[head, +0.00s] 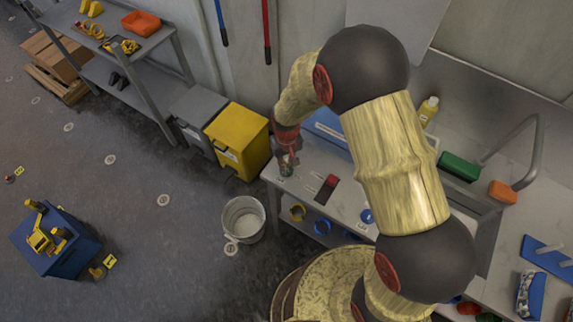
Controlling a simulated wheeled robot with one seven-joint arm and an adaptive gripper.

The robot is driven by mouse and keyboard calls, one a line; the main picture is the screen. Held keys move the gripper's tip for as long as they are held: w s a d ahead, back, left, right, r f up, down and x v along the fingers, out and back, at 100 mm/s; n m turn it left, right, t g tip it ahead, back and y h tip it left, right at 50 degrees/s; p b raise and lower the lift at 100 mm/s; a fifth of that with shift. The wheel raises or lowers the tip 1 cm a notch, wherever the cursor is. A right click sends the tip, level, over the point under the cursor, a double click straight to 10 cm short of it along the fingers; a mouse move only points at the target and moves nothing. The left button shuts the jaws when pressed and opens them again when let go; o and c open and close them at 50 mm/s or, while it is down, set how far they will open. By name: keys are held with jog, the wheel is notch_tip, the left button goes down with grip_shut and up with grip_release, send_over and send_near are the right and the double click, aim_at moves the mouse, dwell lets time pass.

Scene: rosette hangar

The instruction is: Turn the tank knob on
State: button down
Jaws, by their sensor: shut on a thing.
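My gripper (287,157), dark red, points down over the left end of the grey workbench (322,205). It is shut on a small greenish thing (287,170), mostly hidden between its fingers. I cannot tell whether this small thing touches the bench top. I cannot make out a tank or its knob for certain anywhere in this view. My arm covers the middle of the bench and whatever lies behind it.
A yellow bin (239,139) and a grey bin (196,118) stand left of the bench. A white bucket (243,222) is on the floor. A blue box (60,247) with a yellow machine is far left. Green (458,167) and orange (502,192) blocks lie right.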

jog(key=n, duration=0.3)
jog(key=shift+n, duration=2.1)
jog(key=c, duration=1.9)
grip_release()
notch_tip(320, 180, up, 12)
